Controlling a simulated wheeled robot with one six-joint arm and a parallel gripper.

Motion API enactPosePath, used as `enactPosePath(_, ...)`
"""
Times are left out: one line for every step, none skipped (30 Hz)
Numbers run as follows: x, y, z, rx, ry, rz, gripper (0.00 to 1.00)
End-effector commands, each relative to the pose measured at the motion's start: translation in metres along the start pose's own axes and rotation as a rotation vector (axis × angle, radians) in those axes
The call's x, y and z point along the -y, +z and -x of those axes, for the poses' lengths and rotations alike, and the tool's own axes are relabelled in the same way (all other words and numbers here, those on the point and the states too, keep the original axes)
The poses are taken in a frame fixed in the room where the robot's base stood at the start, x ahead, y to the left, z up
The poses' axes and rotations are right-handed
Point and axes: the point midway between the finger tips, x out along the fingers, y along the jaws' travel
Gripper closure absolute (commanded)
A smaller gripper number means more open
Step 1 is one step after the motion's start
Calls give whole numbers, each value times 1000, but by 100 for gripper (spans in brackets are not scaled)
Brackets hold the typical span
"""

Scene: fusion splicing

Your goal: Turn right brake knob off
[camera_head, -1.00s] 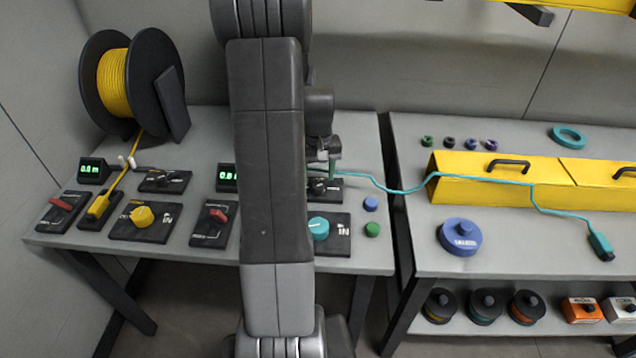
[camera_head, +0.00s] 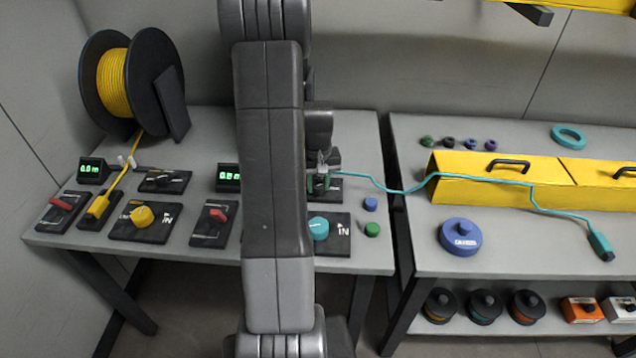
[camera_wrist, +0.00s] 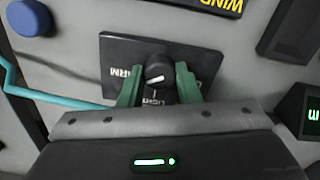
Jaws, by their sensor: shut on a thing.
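The right brake knob (camera_wrist: 155,72) is a round black dial with a white pointer line. It sits on a dark plate (camera_wrist: 205,62) lettered with LIGHT and what looks like FIRM. My gripper (camera_wrist: 158,82) has its green fingers on either side of the knob, shut on it. In the head view my gripper (camera_head: 322,183) is low over the plate, and my arm and fingers hide most of the knob.
A teal cable (camera_head: 400,191) runs right from beside the plate to a yellow trough (camera_head: 480,193). The teal knob (camera_head: 318,229) is in front of the brake plate. Blue (camera_head: 370,204) and green (camera_head: 372,229) caps lie to the right. A similar left brake unit (camera_head: 165,181) is farther left.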

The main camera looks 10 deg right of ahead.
Motion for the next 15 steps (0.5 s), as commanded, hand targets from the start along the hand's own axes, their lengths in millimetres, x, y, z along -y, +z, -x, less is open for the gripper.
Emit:
enactPosePath(0,0,0,0,0,5,93)
enactPosePath(0,0,0,-1,0,9,93)
enactPosePath(0,0,0,-1,0,17,93)
enactPosePath(0,0,0,-1,0,24,93)
enactPosePath(0,0,0,-1,0,32,93)
enactPosePath(0,0,0,-1,0,48,93)
enactPosePath(0,0,0,-1,0,60,93)
enactPosePath(0,0,0,-1,0,75,93)
enactPosePath(0,0,0,-1,0,97,93)
enactPosePath(0,0,0,-1,1,116,93)
enactPosePath(0,0,0,-2,1,136,93)
enactPosePath(0,0,0,-2,1,165,93)
enactPosePath(0,-1,0,-2,1,189,93)
enactPosePath(0,-1,0,-2,1,215,93)
enactPosePath(0,-1,0,-2,1,250,93)
